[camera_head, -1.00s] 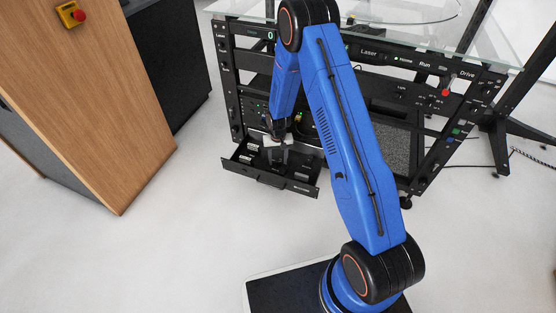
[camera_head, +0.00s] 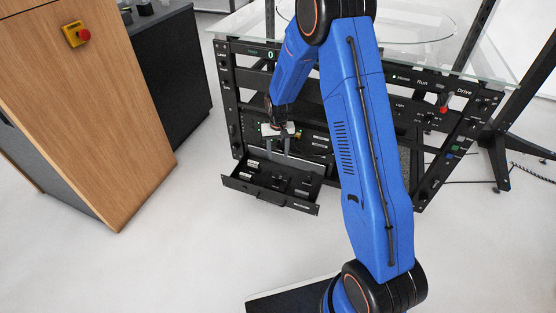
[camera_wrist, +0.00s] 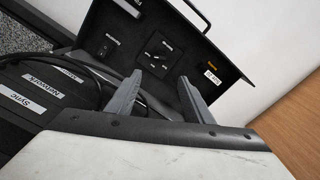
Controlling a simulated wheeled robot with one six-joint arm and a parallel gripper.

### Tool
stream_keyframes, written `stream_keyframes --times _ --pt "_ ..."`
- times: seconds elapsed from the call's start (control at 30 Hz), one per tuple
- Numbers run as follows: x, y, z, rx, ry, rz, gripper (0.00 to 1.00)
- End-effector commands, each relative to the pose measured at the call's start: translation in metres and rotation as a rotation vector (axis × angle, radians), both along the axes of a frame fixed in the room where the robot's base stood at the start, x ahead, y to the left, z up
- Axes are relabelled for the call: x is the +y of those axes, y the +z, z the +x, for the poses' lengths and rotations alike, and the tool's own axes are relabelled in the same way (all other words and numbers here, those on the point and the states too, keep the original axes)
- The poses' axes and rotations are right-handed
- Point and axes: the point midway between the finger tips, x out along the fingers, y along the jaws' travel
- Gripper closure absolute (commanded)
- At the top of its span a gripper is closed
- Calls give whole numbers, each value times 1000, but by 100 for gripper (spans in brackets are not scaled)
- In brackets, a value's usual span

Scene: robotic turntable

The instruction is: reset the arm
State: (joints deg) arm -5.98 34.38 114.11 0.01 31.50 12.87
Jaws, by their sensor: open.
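My gripper (camera_head: 280,146) hangs at the end of my blue arm, above and behind the open drawer (camera_head: 268,197) of the black rack. In the wrist view, the two grey fingers of my gripper (camera_wrist: 155,98) stand apart with nothing between them. The drawer (camera_wrist: 150,50) lies beyond the fingertips there, with a knob or switch panel and small labels on its floor. In the head view the drawer holds several small dark parts, and the fingers look clear of them.
The black rack (camera_head: 443,97) with switches and labels carries a glass top (camera_head: 400,50). A wooden cabinet (camera_head: 85,110) with a red button on a yellow box (camera_head: 76,34) stands at the left. Cables (camera_wrist: 75,68) run beside the fingers in the wrist view.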

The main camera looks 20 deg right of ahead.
Motion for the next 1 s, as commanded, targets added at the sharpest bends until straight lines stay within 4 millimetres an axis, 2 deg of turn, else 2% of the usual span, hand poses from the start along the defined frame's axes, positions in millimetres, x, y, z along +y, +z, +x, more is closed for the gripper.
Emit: stream_keyframes --times 0.2,0.73,0.87,1.0 --pt "0 12 0 -1 0 0 53" --pt "0 16 -1 -3 0 1 53" --pt "-3 38 -7 -17 4 2 53" --pt "-9 80 -22 -44 11 4 53"
